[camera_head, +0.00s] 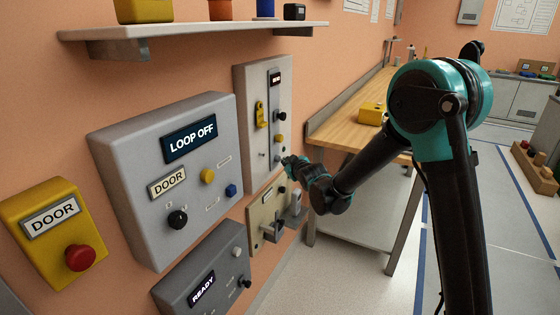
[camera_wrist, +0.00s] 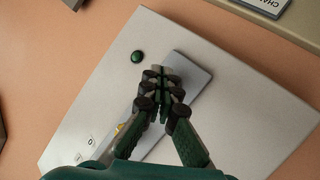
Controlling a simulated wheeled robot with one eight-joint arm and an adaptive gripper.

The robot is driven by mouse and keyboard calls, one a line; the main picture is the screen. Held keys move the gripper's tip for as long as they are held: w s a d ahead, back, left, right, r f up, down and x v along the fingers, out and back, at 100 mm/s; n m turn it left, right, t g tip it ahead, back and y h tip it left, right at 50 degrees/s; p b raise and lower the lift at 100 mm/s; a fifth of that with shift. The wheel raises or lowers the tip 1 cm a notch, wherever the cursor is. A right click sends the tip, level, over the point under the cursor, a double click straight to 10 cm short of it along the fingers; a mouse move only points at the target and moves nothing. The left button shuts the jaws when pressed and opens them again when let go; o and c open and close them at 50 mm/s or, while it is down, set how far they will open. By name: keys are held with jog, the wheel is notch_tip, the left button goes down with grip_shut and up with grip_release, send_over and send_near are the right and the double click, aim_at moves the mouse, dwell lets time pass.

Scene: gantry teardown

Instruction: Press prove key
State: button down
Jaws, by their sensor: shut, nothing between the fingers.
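My gripper (camera_head: 288,161) is shut and empty at the lower right of a tall pale wall panel (camera_head: 247,95). In the wrist view its closed fingertips (camera_wrist: 163,76) lie over a grey plate (camera_wrist: 194,72) on a pale panel face (camera_wrist: 245,110). They hide part of the plate, and I cannot tell whether they touch it. A dark green round lamp or button (camera_wrist: 137,57) is beside the fingertips. The tall panel also carries a yellow handle (camera_head: 260,113) and a yellow button (camera_head: 279,138). No label reading "prove" is legible, so I cannot tell which control is the prove key.
A beige box (camera_head: 258,222) with a lever is below my gripper. A large grey "LOOP OFF" box (camera_head: 130,150), a "READY" box (camera_head: 178,290) and a yellow "DOOR" stop box (camera_head: 22,207) are left. A shelf (camera_head: 200,32) overhangs. A wooden bench (camera_head: 345,115) stands behind my arm.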

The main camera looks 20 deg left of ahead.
jog(key=shift+a, duration=0.45)
dwell(0.3)
jog(key=shift+d, duration=0.15)
jog(key=shift+s+d, duration=0.1)
jog(key=shift+d, duration=0.75)
jog(key=d, duration=0.6)
jog(key=shift+s, duration=0.2)
dwell(0.6)
